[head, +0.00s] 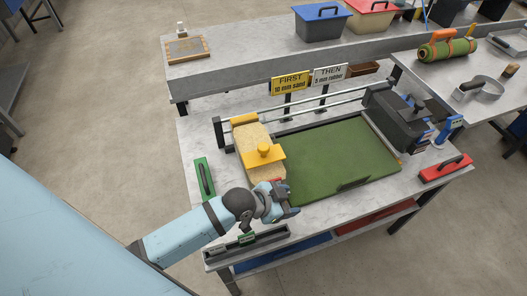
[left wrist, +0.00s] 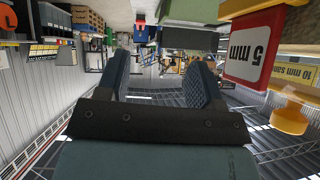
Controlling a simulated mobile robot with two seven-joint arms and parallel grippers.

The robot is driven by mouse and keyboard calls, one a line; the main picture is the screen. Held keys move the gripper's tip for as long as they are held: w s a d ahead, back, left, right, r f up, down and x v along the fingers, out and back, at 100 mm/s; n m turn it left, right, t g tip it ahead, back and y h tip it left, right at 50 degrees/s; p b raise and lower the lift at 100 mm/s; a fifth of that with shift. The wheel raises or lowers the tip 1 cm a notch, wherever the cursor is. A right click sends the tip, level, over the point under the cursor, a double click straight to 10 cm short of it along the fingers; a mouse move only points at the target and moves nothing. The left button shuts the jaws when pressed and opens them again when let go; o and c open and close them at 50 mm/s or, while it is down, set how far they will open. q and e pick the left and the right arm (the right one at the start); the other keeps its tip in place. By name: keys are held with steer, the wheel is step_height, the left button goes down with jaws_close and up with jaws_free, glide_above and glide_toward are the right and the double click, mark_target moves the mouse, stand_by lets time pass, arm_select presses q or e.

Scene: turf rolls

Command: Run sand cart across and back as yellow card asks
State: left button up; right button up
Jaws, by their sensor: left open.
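The sand cart (head: 247,138) is a tan box with a yellow plate and knob (head: 263,151), at the left end of the rails above the green turf (head: 335,155). The yellow card (head: 289,85) behind it reads "FIRST 10 mm sand". A white card (head: 331,75) beside it reads "THEN 5 mm rubber". My left gripper (head: 284,201) is open and empty, near the turf's front left corner, in front of the cart and apart from its knob. In the left wrist view its fingers (left wrist: 163,78) are apart, and a yellow knob (left wrist: 289,118) shows at the right. My right gripper is not in view.
A dark grey cart (head: 392,115) stands at the rails' right end. A dark slotted holder (head: 220,251) sits at the front left edge. A red "5 mm" tag (left wrist: 251,48) shows in the wrist view.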

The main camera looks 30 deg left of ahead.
arm_select(q)
steer(key=w+d+r+m+g+b, duration=0.1)
steer(key=w+r+m+g, duration=0.15)
steer(key=w+m, duration=0.2)
step_height(320, 180, up, 15)
steer(key=m+g+y+b, duration=0.5)
steer(key=m+g+y, duration=0.1)
steer(key=m, duration=0.5)
glide_above(264, 146)
steer(key=shift+n, duration=0.25)
step_height(264, 146, down, 13)
steer(key=shift+s+a+f, duration=0.1)
steer(key=shift+f, duration=0.1)
jaws_close()
